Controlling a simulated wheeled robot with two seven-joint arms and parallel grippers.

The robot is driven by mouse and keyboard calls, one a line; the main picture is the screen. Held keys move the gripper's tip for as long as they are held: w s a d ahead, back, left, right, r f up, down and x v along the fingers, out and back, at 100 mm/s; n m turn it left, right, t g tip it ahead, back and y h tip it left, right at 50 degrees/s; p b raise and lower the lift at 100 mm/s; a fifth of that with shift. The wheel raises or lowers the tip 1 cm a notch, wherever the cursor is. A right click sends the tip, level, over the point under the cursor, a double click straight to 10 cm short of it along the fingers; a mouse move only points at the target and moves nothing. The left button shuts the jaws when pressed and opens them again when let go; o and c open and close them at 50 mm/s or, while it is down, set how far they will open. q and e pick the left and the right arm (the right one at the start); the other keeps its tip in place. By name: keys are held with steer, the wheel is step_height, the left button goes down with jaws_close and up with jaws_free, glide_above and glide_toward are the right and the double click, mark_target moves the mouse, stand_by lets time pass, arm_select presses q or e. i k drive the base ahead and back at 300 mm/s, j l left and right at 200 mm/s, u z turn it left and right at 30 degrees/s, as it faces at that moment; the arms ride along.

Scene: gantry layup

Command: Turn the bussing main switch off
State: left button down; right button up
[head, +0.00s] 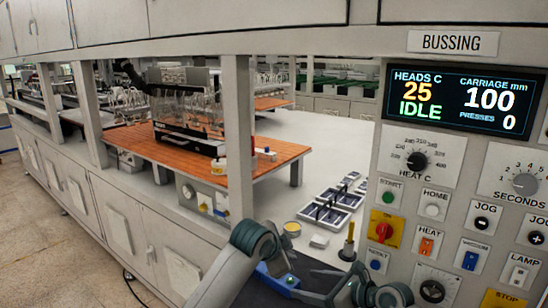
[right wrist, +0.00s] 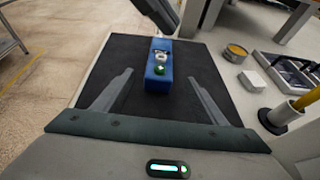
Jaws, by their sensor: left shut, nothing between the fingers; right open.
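The bussing panel carries a red knob on a yellow plate, which looks like the main switch (head: 384,230); its lettering and exact knob angle are too small to read. The lit display (head: 463,98) above shows IDLE, 25, 100 and 0. My left gripper (head: 287,261) is shut and empty, low and left of the switch; its fingertips are hard to make out. My right gripper (head: 299,282) is open below and left of the switch. In the right wrist view its fingers (right wrist: 160,74) are spread apart, with a blue box between them in the picture; contact is not visible.
A yellow-and-black post (head: 347,243) stands left of the panel. Dark trays (head: 325,213) lie behind.

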mark_target(385, 231)
steer(key=k+j, duration=0.75)
steer(key=k, duration=0.1)
